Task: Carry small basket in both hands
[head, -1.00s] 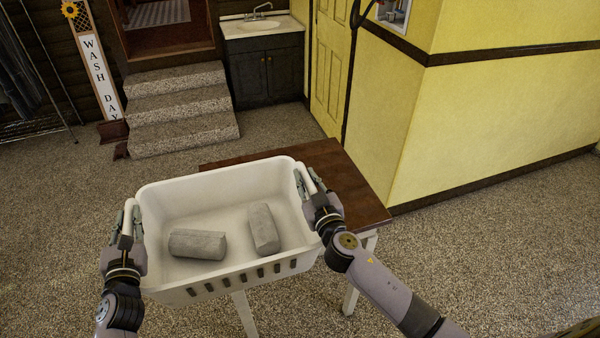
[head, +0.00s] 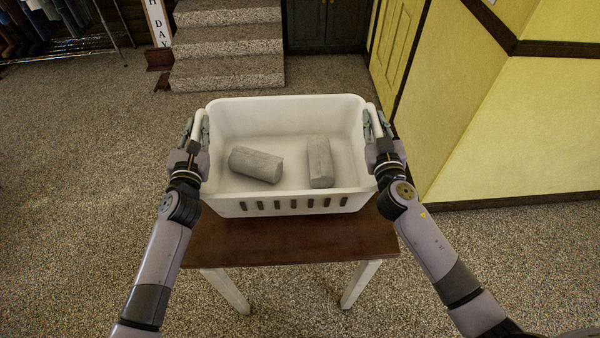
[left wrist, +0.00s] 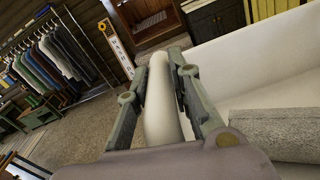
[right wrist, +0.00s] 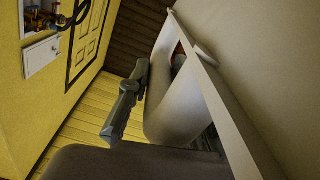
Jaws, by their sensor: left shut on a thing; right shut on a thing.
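The small white basket (head: 290,110) is in the middle of the head view, above or on a brown-topped table; I cannot tell whether it touches. Two grey rolled pieces lie inside it, one on the left (head: 256,165) and one on the right (head: 320,162). My left gripper (head: 193,133) is shut on the basket's left handle, which shows between its fingers in the left wrist view (left wrist: 160,105). My right gripper (head: 377,128) is shut on the right handle, which also shows in the right wrist view (right wrist: 165,110). The basket looks about level.
The table (head: 285,246) has a dark wooden top and white legs. Stone steps (head: 228,50) and a dark cabinet (head: 325,25) stand behind. A yellow wall (head: 500,140) is to the right. Carpeted floor (head: 85,170) is open on the left.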

